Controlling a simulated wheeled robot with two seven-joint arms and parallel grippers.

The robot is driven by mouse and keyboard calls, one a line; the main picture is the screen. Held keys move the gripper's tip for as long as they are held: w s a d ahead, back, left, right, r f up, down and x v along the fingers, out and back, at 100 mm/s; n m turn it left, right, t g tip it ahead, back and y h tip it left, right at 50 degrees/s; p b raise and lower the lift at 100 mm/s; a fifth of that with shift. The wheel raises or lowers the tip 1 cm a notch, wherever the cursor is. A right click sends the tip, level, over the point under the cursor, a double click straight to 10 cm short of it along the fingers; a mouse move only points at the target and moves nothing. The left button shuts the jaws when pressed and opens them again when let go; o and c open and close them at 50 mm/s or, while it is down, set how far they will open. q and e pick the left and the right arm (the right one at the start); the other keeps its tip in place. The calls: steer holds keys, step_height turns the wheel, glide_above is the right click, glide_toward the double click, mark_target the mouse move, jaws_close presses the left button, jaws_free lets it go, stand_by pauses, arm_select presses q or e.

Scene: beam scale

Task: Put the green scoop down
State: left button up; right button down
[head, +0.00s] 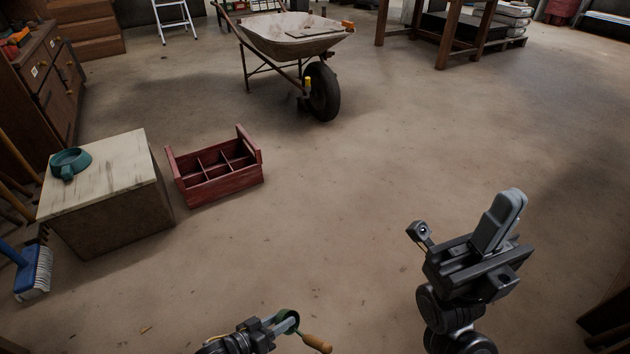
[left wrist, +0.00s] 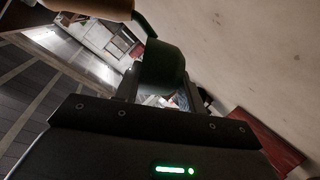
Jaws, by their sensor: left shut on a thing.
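The green scoop (head: 290,317) has a dark green cup and a wooden handle (head: 318,344). My left gripper (head: 285,325) is shut on it at the bottom edge of the head view. In the left wrist view the green cup (left wrist: 164,66) sits between the fingers, and the handle crosses the upper left. The scoop is held in the air above the floor, and part of it is hidden by the gripper. My right gripper (head: 499,221) is raised at the right, with its two fingers together and nothing visible between them.
A box with a pale top (head: 115,163) stands at the left, bearing a teal dish-like thing (head: 70,162). A red divided crate (head: 222,185) is on the floor beside it. A wheelbarrow (head: 292,48) stands behind. A blue broom (head: 35,272) is at far left. The middle floor is clear.

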arm_select(q)
steer(key=w+a+r+n+t+y, duration=0.1)
steer(key=w+a+r+n+y, duration=0.2)
steer(key=r, duration=1.2)
steer(key=w+a+r+n+t+y, duration=0.2)
steer(key=w+a+r+n+y, duration=0.1)
steer(key=r, duration=1.2)
steer(key=w+a+r+n+t+y, duration=0.2)
steer(key=w+a+r, duration=0.4)
steer(key=r, duration=0.9)
steer(key=w+n+y, duration=0.1)
steer(key=y, duration=0.1)
steer(key=shift+w+a+r+n+y, duration=0.2)
steer(key=shift+a+n+y, duration=0.1)
steer(key=shift+a+y, duration=0.1)
steer(key=shift+f, duration=0.1)
